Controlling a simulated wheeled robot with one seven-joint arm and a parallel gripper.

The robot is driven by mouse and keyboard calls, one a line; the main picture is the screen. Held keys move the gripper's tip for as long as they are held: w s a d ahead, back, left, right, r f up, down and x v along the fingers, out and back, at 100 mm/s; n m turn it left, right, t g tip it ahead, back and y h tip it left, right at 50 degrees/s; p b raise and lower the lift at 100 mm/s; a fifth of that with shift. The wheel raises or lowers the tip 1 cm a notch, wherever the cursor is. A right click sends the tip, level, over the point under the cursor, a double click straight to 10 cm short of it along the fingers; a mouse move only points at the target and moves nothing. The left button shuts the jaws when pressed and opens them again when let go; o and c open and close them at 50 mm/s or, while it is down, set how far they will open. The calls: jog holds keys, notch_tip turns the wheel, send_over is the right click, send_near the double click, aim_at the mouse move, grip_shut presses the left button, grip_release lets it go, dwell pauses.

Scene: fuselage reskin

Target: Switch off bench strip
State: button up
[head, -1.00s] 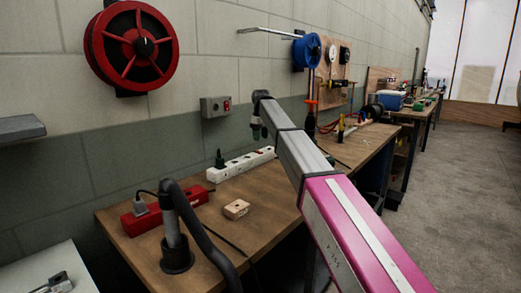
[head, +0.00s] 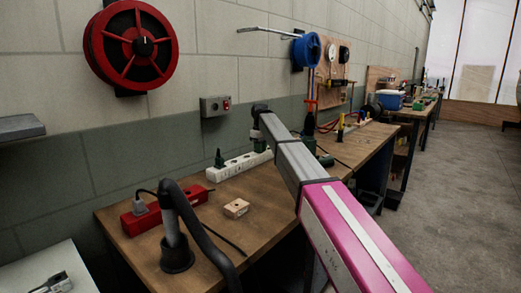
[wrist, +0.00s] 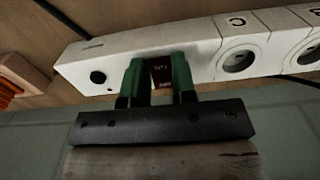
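The white bench strip (head: 232,168) lies along the wall side of the workbench, with a dark green plug (head: 219,158) at its near end. In the wrist view the strip (wrist: 130,60) shows round sockets at right and a dark reddish rocker switch (wrist: 161,74) with small lettering. My gripper (head: 261,146) is over the strip's far part. In the wrist view its green fingers (wrist: 160,84) are apart, one on each side of the switch, with nothing held between them. I cannot tell whether the fingertips touch the strip. In the head view the gripper hides the switch.
A red power strip (head: 136,222) with a grey plug, a small wooden block (head: 236,208) and a dark upright hose fitting (head: 176,252) stand on the workbench (head: 205,262). A grey wall box (head: 215,106) with a red button is above the strip.

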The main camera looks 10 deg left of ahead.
jog(key=shift+w+a+r+g+h, duration=0.1)
jog(key=shift+w+a+g+h, duration=0.25)
jog(key=shift+h, duration=0.35)
jog(key=shift+s+d+g+h, duration=0.1)
jog(key=shift+s+g+h, duration=0.1)
jog(key=shift+g+h, duration=0.3)
jog(key=o, duration=0.9)
jog(key=shift+r, duration=0.15)
